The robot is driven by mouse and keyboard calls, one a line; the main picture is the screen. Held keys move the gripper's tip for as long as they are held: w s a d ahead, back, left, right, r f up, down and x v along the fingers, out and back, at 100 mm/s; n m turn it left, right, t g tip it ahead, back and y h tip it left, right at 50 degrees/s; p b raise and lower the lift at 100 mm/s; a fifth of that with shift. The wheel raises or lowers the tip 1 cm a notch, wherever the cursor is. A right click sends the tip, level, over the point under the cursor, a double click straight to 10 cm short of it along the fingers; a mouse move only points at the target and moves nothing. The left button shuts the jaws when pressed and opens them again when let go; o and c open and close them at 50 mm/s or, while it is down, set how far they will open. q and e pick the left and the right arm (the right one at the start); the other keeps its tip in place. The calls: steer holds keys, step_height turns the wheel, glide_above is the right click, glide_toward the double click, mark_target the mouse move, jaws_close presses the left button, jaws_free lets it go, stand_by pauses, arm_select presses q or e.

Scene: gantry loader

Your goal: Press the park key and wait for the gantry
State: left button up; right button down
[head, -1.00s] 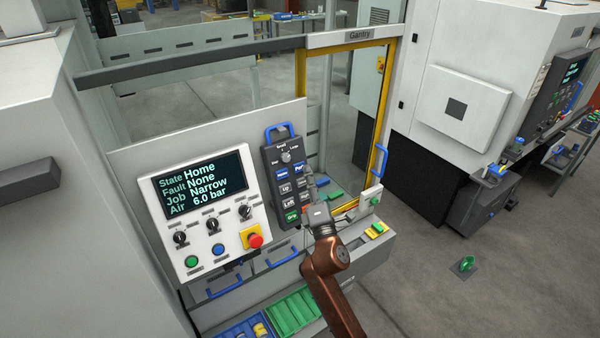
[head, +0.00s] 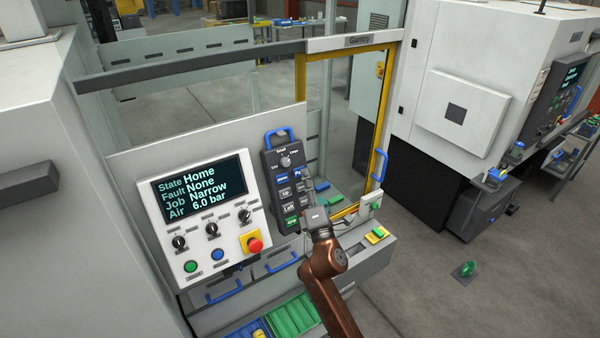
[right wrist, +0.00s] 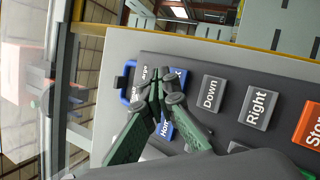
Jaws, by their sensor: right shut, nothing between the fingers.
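The dark key pendant (head: 267,165) hangs upright on the grey panel, right of the display. Its blue park key (head: 299,172) is at upper right, its label partly covered by my fingers. My right gripper (head: 306,181) is shut and empty, its tips over the pendant by that key. In the right wrist view the shut fingertips (right wrist: 163,80) hide most of a blue key beyond the Home key (right wrist: 166,131); I cannot tell whether they touch it. The display (head: 203,186) reads State Home, Fault None, Job Narrow, Air 6.0 bar. My left gripper is out of view.
A red stop button (head: 255,245) and several knobs sit left of the pendant. The yellow-framed gantry door (head: 378,115) stands behind on the right.

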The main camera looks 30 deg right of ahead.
steer(key=shift+w, duration=0.1)
stand_by(0.6)
steer(key=shift+w+f, duration=0.1)
steer(key=shift+w, duration=0.25)
